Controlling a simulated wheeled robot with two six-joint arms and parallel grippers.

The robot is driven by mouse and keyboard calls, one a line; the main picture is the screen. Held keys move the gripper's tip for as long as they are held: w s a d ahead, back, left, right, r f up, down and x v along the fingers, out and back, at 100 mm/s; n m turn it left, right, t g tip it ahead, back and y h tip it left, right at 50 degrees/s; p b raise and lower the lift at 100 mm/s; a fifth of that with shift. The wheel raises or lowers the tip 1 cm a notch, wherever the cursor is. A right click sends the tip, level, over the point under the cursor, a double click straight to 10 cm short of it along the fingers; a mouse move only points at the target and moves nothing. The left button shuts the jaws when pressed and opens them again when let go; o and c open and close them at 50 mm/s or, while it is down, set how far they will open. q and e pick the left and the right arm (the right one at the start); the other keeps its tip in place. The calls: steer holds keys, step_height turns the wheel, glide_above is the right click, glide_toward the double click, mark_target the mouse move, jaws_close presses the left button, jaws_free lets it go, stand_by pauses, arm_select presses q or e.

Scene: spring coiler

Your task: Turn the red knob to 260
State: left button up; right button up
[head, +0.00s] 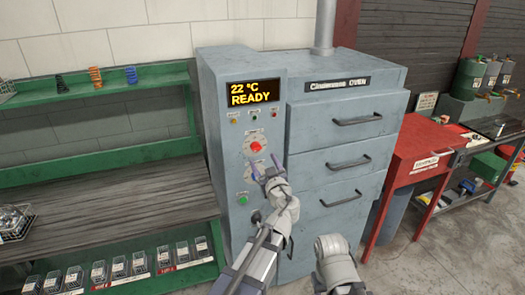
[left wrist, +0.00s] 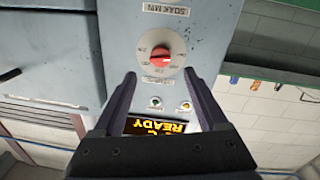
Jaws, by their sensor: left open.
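The red knob (head: 256,147) sits on a white dial on the oven's narrow front panel, below the display (head: 252,93), which reads 22 °C READY. In the left wrist view, upside down, the red knob (left wrist: 160,57) lies ahead, between the lines of my fingers. Its setting is too small to read. My left gripper (head: 265,166) is open and empty, just below the knob in the head view. Its fingertips (left wrist: 160,76) appear short of the knob, not touching it. A lower dial marked SOAK MIN is mostly hidden by the gripper. My right gripper is out of view.
A green button (head: 243,199) is lower on the panel. Small lamps or buttons (left wrist: 155,103) lie between knob and display. Oven drawers (head: 340,160) with handles are to the right. A green-framed bench (head: 110,190) stands left, a red cabinet (head: 415,165) right.

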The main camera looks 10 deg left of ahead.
mark_target(257, 151)
arm_select(q)
steer(key=shift+x, duration=3.95)
steer(key=shift+s, duration=0.1)
jaws_close()
